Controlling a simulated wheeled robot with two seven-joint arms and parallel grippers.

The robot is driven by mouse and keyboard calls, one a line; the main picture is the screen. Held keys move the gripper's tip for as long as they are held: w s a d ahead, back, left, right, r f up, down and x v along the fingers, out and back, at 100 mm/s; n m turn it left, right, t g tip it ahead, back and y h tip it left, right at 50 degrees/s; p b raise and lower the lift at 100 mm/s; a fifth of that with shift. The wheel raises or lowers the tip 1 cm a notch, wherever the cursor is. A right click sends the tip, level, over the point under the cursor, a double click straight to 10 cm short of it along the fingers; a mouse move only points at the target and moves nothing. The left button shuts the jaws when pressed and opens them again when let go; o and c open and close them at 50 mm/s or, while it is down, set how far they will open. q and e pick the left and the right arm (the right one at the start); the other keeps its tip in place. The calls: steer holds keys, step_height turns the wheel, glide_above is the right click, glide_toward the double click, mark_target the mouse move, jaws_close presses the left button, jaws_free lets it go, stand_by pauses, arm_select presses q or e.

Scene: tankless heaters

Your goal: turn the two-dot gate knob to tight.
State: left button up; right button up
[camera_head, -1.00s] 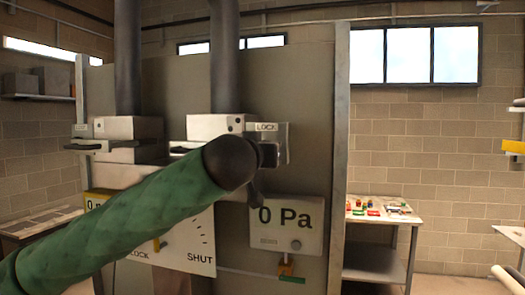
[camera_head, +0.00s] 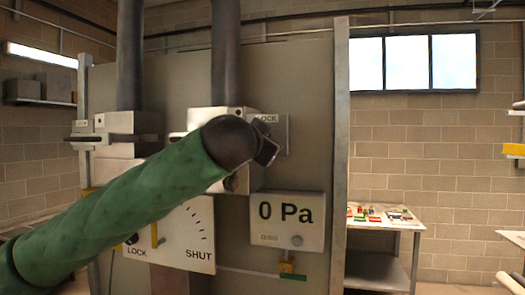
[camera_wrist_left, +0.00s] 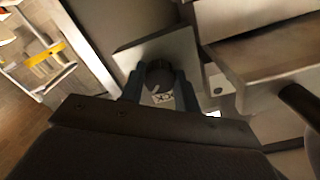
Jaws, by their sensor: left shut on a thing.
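In the left wrist view, a dark round knob (camera_wrist_left: 160,74) stands on a light plate (camera_wrist_left: 176,48) with lettering below the knob. The fingers of my left gripper (camera_wrist_left: 159,88) are on both sides of this knob and shut on it. In the head view, my green arm crosses from the left and my left gripper (camera_head: 268,150) is at the lower edge of the plate marked LOCK (camera_head: 281,128). The dark wrist covers most of the light box (camera_head: 205,116) beside that plate. The box's dots and the knob are hidden there. My right gripper is not in view.
A 0 Pa display (camera_head: 287,222) is below the gripper. A dial plate marked LOCK and SHUT (camera_head: 196,235) is partly behind my arm. Another light box (camera_head: 125,124) with a pipe stands at left. A table with small coloured things (camera_head: 409,222) is at right.

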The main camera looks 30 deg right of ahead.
arm_select(q)
steer(key=m+b, duration=0.3)
steer(key=m, duration=0.9)
steer(key=shift+m, duration=0.3)
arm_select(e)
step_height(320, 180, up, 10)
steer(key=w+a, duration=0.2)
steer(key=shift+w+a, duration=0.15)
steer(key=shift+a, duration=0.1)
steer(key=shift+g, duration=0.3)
arm_select(q)
steer(key=o, duration=1)
steer(key=shift+c, duration=0.2)
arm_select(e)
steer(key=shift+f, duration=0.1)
arm_select(q)
steer(key=shift+a+b, duration=0.1)
steer(key=shift+b, duration=0.2)
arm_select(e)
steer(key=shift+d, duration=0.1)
